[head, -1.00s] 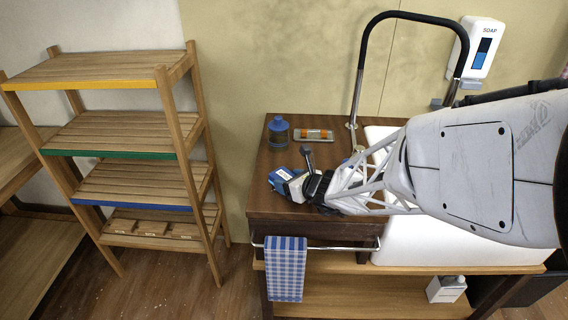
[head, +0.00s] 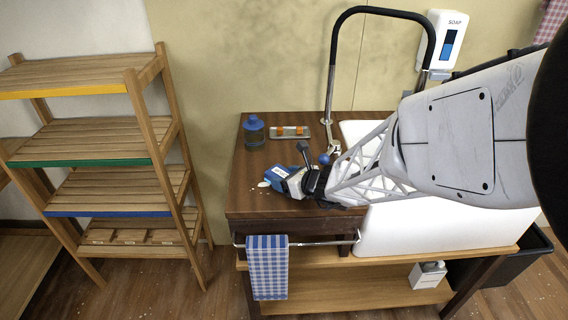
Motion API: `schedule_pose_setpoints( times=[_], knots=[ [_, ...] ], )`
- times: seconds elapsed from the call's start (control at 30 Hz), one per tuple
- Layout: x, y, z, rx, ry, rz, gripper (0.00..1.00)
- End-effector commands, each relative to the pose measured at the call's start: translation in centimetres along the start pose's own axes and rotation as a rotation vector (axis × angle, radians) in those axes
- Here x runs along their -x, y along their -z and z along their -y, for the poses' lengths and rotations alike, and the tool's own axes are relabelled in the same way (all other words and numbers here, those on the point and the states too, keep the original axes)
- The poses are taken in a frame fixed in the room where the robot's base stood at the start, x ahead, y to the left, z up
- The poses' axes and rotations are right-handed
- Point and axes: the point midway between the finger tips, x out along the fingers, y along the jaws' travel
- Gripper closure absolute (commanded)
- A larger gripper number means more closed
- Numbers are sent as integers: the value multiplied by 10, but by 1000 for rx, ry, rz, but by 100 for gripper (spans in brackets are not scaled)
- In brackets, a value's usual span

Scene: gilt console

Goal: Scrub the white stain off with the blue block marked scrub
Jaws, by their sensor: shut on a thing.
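The blue block (head: 276,173) with a white label is on the dark wooden counter (head: 250,200), near its middle. My gripper (head: 293,181) is shut on it from the right; my arm comes in from the right edge of the view. The white stain (head: 264,184) shows as a small pale patch just left of the block. Part of it may be hidden under the block or gripper. I cannot tell whether the block touches the counter.
A blue-capped jar (head: 254,131) and a small tray with orange pieces (head: 290,132) stand at the back of the counter. A black-handled faucet (head: 330,90) and white sink (head: 380,235) are to the right. A checked towel (head: 267,267) hangs in front.

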Motion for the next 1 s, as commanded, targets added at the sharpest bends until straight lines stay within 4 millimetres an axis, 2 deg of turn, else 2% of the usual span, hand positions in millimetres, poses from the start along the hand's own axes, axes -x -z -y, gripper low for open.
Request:
schedule_pose_setpoints(
  times=[0.27,0.3,0.57,0.6,1.0],
  knots=[
    [-14,0,-13,-2,-2,-3,64],
    [-13,-6,-15,0,-1,0,64],
    [-30,-6,-31,-1,-2,-3,64],
    [-31,-12,-34,1,-2,-1,64],
    [-56,-20,-60,-1,-2,-1,64]
  ],
)
